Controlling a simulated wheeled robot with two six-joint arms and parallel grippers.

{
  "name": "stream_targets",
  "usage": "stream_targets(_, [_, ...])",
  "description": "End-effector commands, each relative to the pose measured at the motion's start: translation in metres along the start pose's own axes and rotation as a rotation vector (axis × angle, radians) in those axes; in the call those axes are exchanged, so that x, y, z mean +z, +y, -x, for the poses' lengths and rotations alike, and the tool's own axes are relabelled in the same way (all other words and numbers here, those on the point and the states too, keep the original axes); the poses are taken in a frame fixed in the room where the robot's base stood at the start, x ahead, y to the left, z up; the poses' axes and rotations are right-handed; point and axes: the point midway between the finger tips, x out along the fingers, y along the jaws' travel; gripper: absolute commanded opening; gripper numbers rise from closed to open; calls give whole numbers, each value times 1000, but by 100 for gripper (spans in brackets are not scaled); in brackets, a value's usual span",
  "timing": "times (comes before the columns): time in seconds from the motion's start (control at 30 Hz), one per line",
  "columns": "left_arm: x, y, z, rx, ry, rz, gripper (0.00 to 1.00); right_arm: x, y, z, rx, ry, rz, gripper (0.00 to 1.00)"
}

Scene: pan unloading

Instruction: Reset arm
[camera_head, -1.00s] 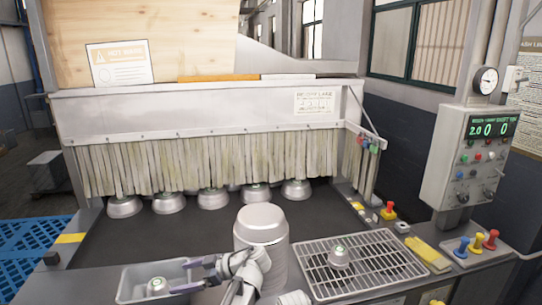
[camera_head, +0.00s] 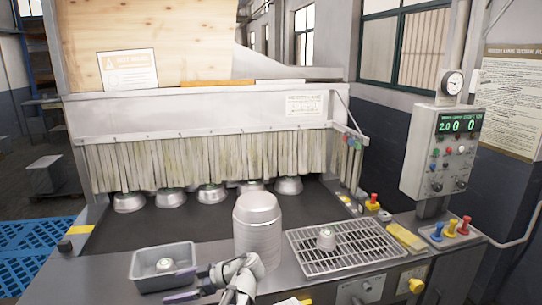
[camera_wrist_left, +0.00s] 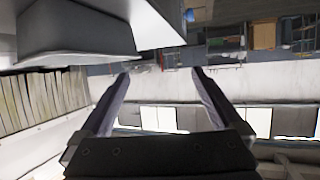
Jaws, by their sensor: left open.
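My left gripper (camera_head: 182,285) is open and empty at the front right corner of a grey tray (camera_head: 138,274), its purple fingers pointing left. The open fingers also show in the left wrist view (camera_wrist_left: 160,73), with nothing between them. A small metal pan (camera_head: 166,267) sits in the tray, apart from the fingers. A tall stack of metal pans (camera_head: 258,232) stands just behind my left forearm. My right gripper is out of view.
Several pans (camera_head: 209,195) stand in a row by the strip curtain (camera_head: 200,160) at the back. The dark belt (camera_head: 190,222) in front of them is bare. A control box (camera_head: 440,155) and coloured knobs (camera_head: 452,229) stand at the right.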

Motion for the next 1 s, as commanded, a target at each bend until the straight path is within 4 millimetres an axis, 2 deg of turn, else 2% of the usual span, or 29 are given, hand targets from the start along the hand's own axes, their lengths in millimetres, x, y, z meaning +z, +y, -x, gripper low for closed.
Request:
stream_targets(0.37, [33, -17, 6, 32, -137, -237, 100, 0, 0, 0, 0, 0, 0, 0])
stream_targets(0.67, [83, -44, 25, 142, -343, -611, 100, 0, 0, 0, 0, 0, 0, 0])
stream_targets(0.77, [108, -61, 38, 228, -442, -802, 100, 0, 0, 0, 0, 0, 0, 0])
stream_targets(0.9, [149, -92, 68, 435, -597, -1138, 100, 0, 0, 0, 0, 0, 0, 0])
stream_targets(1.0, [172, -112, 91, 606, -678, -1342, 100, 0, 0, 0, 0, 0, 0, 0])
